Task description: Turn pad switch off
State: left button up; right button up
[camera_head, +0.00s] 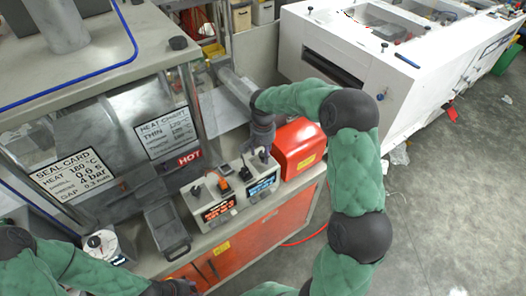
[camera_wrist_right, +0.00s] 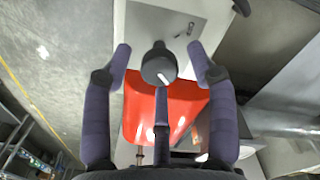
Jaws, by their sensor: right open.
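Two pale control boxes sit side by side on the bench, one with an orange display (camera_head: 218,210) and one with a blue display (camera_head: 262,185). My right gripper (camera_head: 261,155) points down over the blue-display box. In the right wrist view a round black knob with a white mark (camera_wrist_right: 158,65) sits on a pale panel (camera_wrist_right: 180,22), between the open fingers. I cannot tell whether any finger touches it. A label naming the pad switch is not legible. My left gripper (camera_head: 172,287) is at the bottom edge, partly cut off, its fingers unclear.
A red box (camera_head: 298,147) stands right of the control boxes. A grey device (camera_head: 166,228) lies left of them. The heat shroud with its HOT sign (camera_head: 189,158) and sign cards stands behind. A white machine (camera_head: 385,75) is farther right, with open floor in front.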

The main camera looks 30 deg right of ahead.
jog(key=c, duration=1.1)
jog(key=shift+c, duration=0.2)
jog(key=shift+n, duration=0.5)
jog(key=n, duration=0.3)
jog(key=shift+n+p, duration=0.35)
jog(key=shift+n, duration=0.05)
jog(key=n, duration=0.4)
jog(key=shift+r+p, duration=0.1)
jog(key=shift+p, duration=0.3)
jog(key=n+p, duration=0.1)
jog(key=n, duration=0.4)
jog(key=shift+n+p, duration=0.35)
jog(key=shift+n, duration=1.65)
